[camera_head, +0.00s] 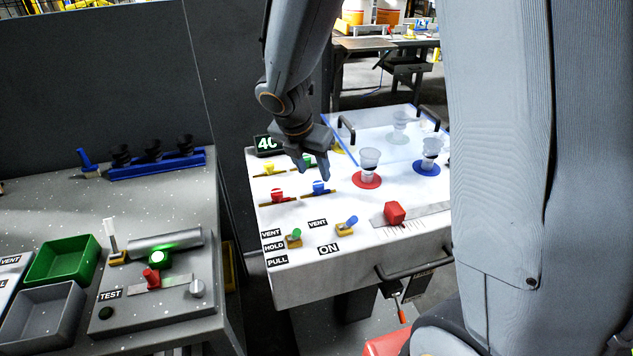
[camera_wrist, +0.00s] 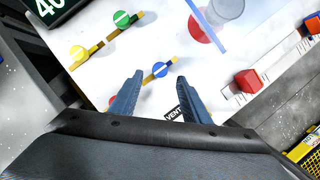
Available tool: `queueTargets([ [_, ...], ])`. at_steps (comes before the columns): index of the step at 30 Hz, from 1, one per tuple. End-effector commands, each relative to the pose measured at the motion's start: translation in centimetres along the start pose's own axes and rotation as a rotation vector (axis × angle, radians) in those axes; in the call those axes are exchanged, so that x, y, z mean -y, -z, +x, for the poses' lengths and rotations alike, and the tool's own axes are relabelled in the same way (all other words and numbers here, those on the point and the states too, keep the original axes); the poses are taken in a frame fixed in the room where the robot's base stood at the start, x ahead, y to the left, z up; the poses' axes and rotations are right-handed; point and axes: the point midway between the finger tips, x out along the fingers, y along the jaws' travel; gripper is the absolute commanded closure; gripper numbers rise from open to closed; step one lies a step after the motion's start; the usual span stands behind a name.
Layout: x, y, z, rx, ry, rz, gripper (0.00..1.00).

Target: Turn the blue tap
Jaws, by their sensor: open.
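The blue tap (camera_head: 319,187) is a round blue knob with a white stripe on a thin brown bar, on top of the white panel (camera_head: 300,225). In the wrist view the blue tap (camera_wrist: 160,69) shows beyond and between my fingertips. My gripper (camera_head: 312,173) is open, pointing down above the panel close to the blue tap. In the wrist view my gripper's two fingers (camera_wrist: 158,78) are apart with nothing held between them. I cannot tell the exact height of the fingertips above the tap.
Red (camera_head: 277,195), yellow (camera_head: 270,169) and green (camera_head: 307,160) taps sit close by. A display (camera_head: 267,145) stands at the back left. Clear cups on red (camera_head: 366,180) and blue (camera_head: 427,169) discs and a red block (camera_head: 394,211) stand to the right. Small switches (camera_head: 347,223) line the front.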

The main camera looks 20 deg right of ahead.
Motion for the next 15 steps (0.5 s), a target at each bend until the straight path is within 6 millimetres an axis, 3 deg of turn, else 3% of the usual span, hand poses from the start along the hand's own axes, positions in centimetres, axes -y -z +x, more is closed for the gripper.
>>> queueTargets([
  [9, 0.1, 0.1, 4.8, -0.002, 0.002, 0.0, 0.57],
  [15, 0.1, 0.0, 5.8, -0.001, 0.001, 0.0, 0.57],
])
